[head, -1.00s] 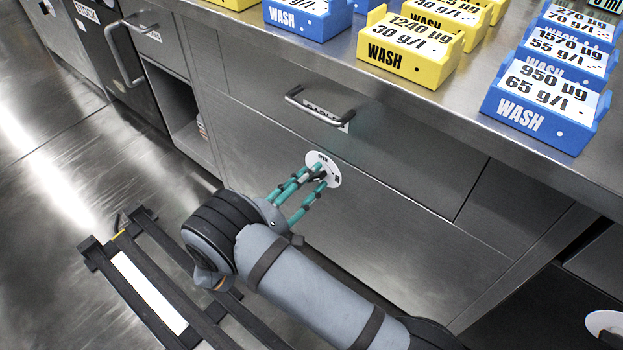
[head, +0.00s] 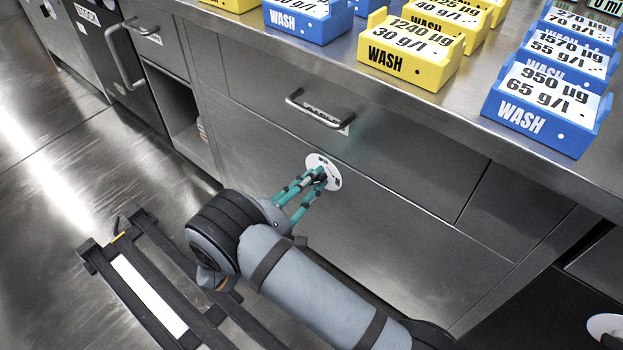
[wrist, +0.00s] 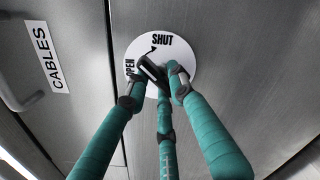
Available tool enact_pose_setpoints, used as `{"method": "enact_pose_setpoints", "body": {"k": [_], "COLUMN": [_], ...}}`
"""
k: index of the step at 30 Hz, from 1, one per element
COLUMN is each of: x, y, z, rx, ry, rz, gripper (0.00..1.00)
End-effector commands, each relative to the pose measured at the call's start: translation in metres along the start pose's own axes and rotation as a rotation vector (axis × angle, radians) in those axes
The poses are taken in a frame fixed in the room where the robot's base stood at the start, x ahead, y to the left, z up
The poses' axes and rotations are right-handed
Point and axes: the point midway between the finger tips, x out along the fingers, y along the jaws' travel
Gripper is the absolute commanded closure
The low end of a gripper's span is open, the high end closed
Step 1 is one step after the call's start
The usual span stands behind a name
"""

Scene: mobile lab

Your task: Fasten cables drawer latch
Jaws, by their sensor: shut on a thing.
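The cables drawer latch is a round white plate (wrist: 184,52) printed SHUT and OPEN, with a dark knob (wrist: 152,70) at its middle. The plate (head: 334,178) also shows on the drawer front below the handle in the head view. My gripper (wrist: 160,80) has three teal fingers closed around the knob; it also shows at the plate in the head view (head: 318,176). The knob lies tilted between the fingertips, and they hide part of it and the plate's lower part. A small printed arrow shows between OPEN and SHUT. The CABLES label (wrist: 42,57) is beside the drawer handle (wrist: 18,75).
The drawer front (head: 400,190) looks flush with the cabinet. Its handle (head: 320,110) sticks out above the latch. Blue and yellow WASH blocks (head: 410,48) stand on the counter above. An open compartment (head: 190,140) is at left, with free floor (head: 50,200) in front.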

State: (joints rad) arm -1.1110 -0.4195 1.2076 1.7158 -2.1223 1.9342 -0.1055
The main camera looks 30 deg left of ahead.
Motion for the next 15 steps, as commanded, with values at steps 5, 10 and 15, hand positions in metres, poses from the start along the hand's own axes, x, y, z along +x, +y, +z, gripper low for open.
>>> {"method": "enact_pose_setpoints", "body": {"k": [5,10,15], "x": [-0.0005,-0.0004,-0.0006], "y": [0.0028,0.0035,0.0047], "z": [-0.0005,-0.0003,-0.0001], "rx": [0.005,0.03,0.103], "ry": [0.003,0.004,0.006], "rz": [0.005,0.006,0.008], "gripper": [1.0,1.0,1.0]}}
